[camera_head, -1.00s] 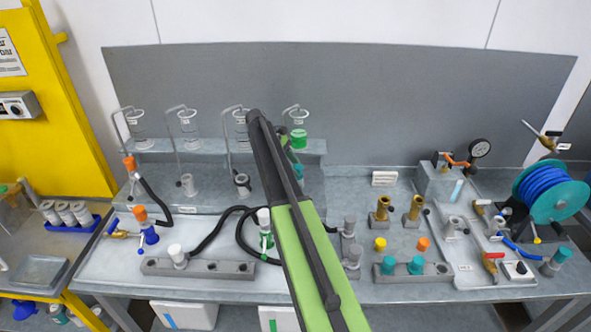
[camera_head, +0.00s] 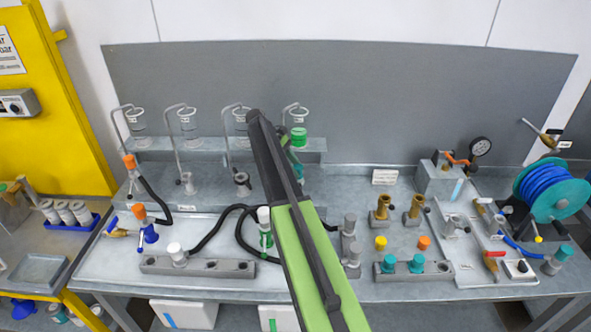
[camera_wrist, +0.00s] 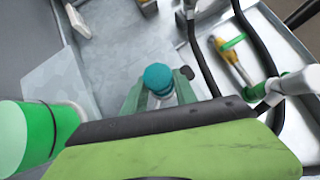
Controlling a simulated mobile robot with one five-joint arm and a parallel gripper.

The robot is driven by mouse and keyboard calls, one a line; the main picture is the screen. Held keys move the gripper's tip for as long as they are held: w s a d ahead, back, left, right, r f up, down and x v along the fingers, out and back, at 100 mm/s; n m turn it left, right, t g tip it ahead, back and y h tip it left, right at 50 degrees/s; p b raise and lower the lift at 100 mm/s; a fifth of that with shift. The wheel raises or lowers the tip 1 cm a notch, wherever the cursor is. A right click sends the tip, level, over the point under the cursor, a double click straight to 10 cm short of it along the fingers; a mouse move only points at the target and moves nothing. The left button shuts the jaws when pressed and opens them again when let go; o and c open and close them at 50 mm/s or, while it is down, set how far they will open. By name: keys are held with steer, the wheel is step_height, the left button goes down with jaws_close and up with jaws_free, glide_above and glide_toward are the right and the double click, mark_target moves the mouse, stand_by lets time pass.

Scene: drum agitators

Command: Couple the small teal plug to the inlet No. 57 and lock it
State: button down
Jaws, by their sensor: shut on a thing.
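In the wrist view a small teal plug (camera_wrist: 157,77) with a pale lower part sits between the green fingers of my gripper (camera_wrist: 158,97), which is shut on it. A grey surface lies below it. In the head view my arm hides most of the gripper; a teal bit (camera_head: 297,166) shows beside the arm's dark end, and I cannot tell whether it is finger or plug. Two other teal plugs (camera_head: 388,264) (camera_head: 416,263) stand in a grey rack at right. Grey stubs (camera_head: 188,184) (camera_head: 242,184) stand on the back ledge. No number 57 is legible, so I cannot tell which inlet it is.
A green-capped vessel (camera_wrist: 38,135) is close at left in the wrist view. Black hoses (camera_wrist: 205,65) and a yellow valve with a green handle (camera_wrist: 235,58) are at right. Brass fittings (camera_head: 382,208), a gauge (camera_head: 480,147) and a blue hose reel (camera_head: 553,190) stand right of my arm.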

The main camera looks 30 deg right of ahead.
steer(key=c, duration=0.9)
jaws_free()
step_height(320, 180, up, 8)
steer(key=p, duration=0.8)
steer(key=shift+f, duration=0.1)
